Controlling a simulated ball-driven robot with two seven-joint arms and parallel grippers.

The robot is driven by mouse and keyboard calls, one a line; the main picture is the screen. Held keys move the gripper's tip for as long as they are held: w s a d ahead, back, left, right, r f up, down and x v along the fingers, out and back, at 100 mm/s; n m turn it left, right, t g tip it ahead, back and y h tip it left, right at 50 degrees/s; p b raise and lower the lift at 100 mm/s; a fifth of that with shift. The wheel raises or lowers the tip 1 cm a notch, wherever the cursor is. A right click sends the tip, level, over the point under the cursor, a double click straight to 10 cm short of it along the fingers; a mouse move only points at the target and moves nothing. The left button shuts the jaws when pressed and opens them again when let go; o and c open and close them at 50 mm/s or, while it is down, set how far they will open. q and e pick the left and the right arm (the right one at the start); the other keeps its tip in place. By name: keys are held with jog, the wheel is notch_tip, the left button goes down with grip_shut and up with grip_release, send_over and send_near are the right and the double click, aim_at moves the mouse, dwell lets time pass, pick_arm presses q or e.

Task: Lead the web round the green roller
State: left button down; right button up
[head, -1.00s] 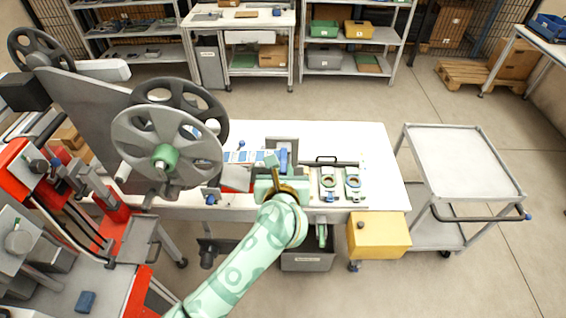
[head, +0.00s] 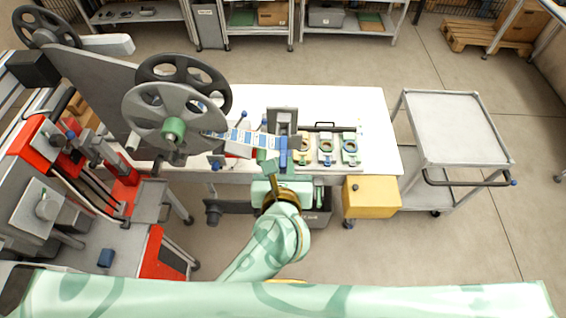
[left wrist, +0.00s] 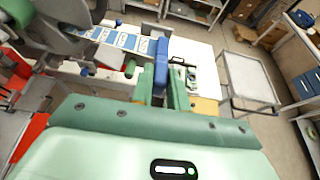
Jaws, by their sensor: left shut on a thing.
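The web (head: 248,139), a pale strip with blue labels, runs from the grey reel (head: 150,105) on the left toward my left gripper (head: 283,157). It also shows in the left wrist view (left wrist: 122,40). A short green cylinder (left wrist: 130,68), seemingly the green roller, stands just left of the fingers in the left wrist view. The web passes beyond it there; I cannot tell whether they touch. My right gripper is out of view.
A grey upright block (head: 281,117) stands behind the gripper. Several ring-shaped parts on pale plates (head: 325,148) lie to its right on the white table (head: 375,105). A yellow box (head: 370,194) hangs at the front edge. A grey cart (head: 455,130) stands at right.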

pick_arm(q)
jog(key=shift+s+f+b+x, duration=0.1)
jog(key=shift+f+b+x, duration=0.1)
jog(key=shift+b+x, duration=0.8)
jog(key=shift+s+f+b+x, duration=0.1)
jog(key=shift+f+b+x, duration=0.3)
jog(key=shift+x, duration=1)
jog(key=shift+s+f+b+x, duration=0.1)
jog(key=shift+b+x, duration=0.75)
jog(key=shift+x, duration=0.35)
jog(key=f+b+x, duration=0.1)
jog(key=b+x, duration=0.5)
jog(key=x, duration=0.3)
jog(key=shift+s+b, duration=0.15)
jog(key=shift+b, duration=0.2)
jog(key=shift+a+f, duration=0.1)
jog(key=shift+a, duration=0.1)
jog(key=a+p, duration=0.2)
jog(key=a, duration=0.5)
jog(key=d+f+b, duration=0.3)
jog(key=f+b, duration=0.6)
jog(key=f, duration=0.1)
jog(key=d+f+b, duration=0.3)
jog(key=f+b, duration=0.6)
jog(key=a+f+b, duration=0.2)
jog(key=a+f, duration=0.3)
jog(key=a, duration=0.3)
jog(key=shift+a, duration=0.2)
